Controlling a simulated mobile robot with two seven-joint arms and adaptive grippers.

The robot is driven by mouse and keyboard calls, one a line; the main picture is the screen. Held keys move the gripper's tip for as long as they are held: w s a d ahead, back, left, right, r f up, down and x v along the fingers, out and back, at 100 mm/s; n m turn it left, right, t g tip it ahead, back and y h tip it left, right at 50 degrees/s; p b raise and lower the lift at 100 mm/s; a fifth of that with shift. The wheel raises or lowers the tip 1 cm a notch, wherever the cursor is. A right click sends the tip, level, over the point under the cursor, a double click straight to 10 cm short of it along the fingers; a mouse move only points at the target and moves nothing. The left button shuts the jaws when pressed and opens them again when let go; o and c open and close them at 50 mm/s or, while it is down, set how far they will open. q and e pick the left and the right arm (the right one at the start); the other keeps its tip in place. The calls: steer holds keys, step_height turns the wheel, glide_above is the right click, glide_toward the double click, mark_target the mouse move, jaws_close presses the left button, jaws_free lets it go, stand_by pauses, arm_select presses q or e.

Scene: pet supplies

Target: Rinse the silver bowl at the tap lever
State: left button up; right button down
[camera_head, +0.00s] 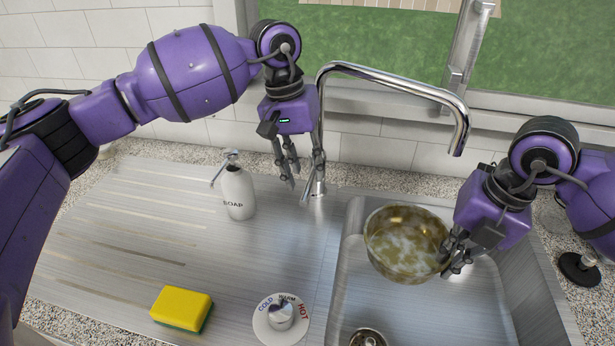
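The silver bowl (402,237) is over the sink basin, below and a little left of the tap spout, with brownish and whitish patches inside. My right gripper (447,262) is shut on the bowl's right rim. The tall curved tap (398,82) stands behind the sink, and no water stream shows under its spout. My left gripper (300,180) is beside the tap's base, fingers pointing down and apart. A round temperature dial (281,318) marked COLD, WARM and HOT sits at the front, left of the basin.
A white soap dispenser (238,193) stands on the drainboard left of my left gripper. A yellow sponge (181,308) lies near the front edge. The sink basin (341,268) has a drain (367,339) at the front. A black stopper (580,268) is at the right. The middle drainboard is clear.

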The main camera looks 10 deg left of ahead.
mark_target(310, 185)
arm_select(q)
steer(key=shift+d+f, duration=0.25)
steer(key=shift+f, duration=1.05)
steer(key=shift+c, duration=0.5)
jaws_close()
